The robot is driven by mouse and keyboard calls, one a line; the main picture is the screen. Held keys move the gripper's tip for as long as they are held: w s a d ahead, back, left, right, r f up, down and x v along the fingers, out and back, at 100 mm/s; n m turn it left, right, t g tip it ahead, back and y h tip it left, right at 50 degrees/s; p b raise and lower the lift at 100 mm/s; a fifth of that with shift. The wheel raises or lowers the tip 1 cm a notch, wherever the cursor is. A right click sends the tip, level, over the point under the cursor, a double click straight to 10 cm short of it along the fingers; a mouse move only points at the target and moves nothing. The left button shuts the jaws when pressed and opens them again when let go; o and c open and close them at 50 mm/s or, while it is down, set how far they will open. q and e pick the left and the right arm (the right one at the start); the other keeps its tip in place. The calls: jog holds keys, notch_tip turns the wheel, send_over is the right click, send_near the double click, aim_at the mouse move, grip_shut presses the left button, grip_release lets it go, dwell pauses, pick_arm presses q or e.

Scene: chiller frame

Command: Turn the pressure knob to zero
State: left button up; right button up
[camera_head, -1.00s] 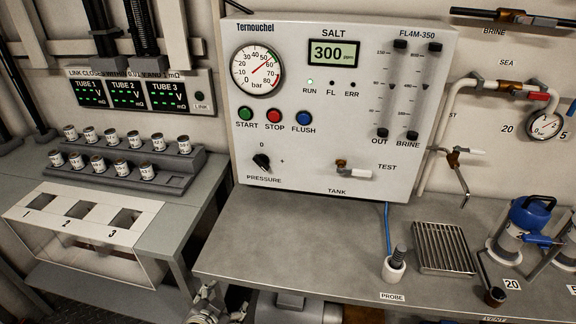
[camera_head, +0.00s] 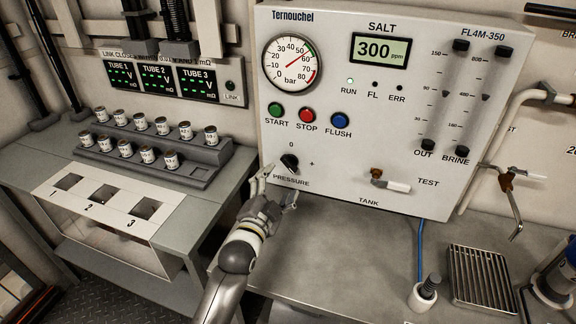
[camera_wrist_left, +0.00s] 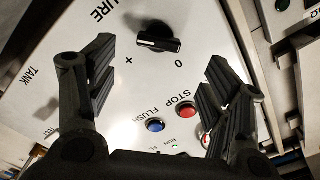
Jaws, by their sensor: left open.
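The black pressure knob (camera_head: 289,162) is on the lower left of the white panel (camera_head: 340,185), between the 0 mark above it and the + mark to its right. My left gripper (camera_head: 279,184) is open just in front of and below the knob. In the left wrist view its fingers (camera_wrist_left: 160,78) are spread wide, with the knob beyond them and apart from them. The pressure gauge (camera_head: 291,63) has its needle pointing to the upper right. My right gripper is not in view.
Green start (camera_head: 276,110), red stop (camera_head: 307,115) and blue flush (camera_head: 338,120) buttons sit above the knob. A tank valve handle (camera_head: 390,183) sticks out at right. The grey bench (camera_head: 350,265) below the panel is mostly clear. A rack of small cans (camera_head: 165,165) stands at left.

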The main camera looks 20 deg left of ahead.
aim_at(288, 166)
pick_arm(q)
jog(key=w, duration=0.6)
jog(key=shift+d, duration=0.15)
jog(key=shift+w+p, duration=0.3)
jog(key=shift+w, duration=0.4)
jog(key=shift+w+f, duration=0.1)
jog(key=shift+w, duration=0.1)
jog(key=shift+c, duration=0.5)
jog(key=c, duration=0.9)
